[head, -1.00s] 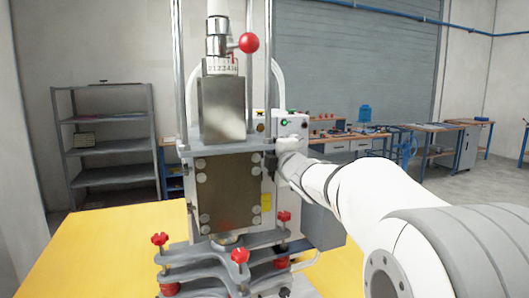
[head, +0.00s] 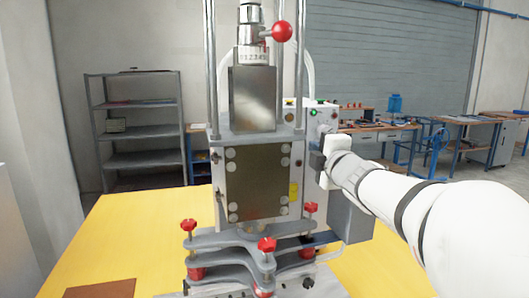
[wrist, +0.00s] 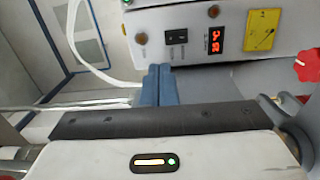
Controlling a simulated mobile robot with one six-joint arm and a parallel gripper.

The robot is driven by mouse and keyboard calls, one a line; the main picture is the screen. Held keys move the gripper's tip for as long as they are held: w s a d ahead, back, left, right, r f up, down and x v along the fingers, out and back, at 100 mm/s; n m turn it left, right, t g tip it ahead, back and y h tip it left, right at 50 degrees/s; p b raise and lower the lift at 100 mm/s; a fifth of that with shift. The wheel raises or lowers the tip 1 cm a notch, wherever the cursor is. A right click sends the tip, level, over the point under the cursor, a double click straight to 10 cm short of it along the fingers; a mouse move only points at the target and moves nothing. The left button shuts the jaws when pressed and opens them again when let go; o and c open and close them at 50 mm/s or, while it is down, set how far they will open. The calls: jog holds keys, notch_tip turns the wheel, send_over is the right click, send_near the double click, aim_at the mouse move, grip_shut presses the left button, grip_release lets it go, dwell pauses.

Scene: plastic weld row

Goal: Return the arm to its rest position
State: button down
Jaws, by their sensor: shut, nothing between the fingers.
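My gripper (head: 318,158) is at the right side of the welding machine (head: 258,180), beside its white control box. In the wrist view, its blue-grey fingers (wrist: 158,86) are together with nothing between them, just below the control box (wrist: 200,38). Whether the fingertips touch the box is not clear. My white arm reaches in from the right edge of the head view, bent rather than folded. The machine stands upright on the yellow table, with a metal block above a dark plate.
The yellow table (head: 125,235) has free room left of the machine. A brown plate (head: 100,289) lies at its front left. Red knobs (head: 267,245) stick out from the machine's base. A red ball lever (head: 282,32) is at the top. Shelves and workbenches stand behind.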

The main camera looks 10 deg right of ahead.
jog(key=s+d+f+m+g+h+p, duration=0.1)
jog(key=s+f+m+g+h+p, duration=0.55)
jog(key=s+f+m, duration=0.55)
jog(key=s+a+f+m+g+y+p, duration=0.2)
jog(key=s+a+f+m+g, duration=0.1)
jog(key=s, duration=0.4)
jog(key=s+a+f+m+g+y+p, duration=0.1)
jog(key=s+a+f+m+g+y, duration=0.1)
jog(key=s+g, duration=0.4)
jog(key=shift+s+a+f+m+p, duration=0.35)
jog(key=shift+s+a+f+m, duration=0.2)
jog(key=shift+s+f+m, duration=0.4)
jog(key=shift+s+r, duration=0.15)
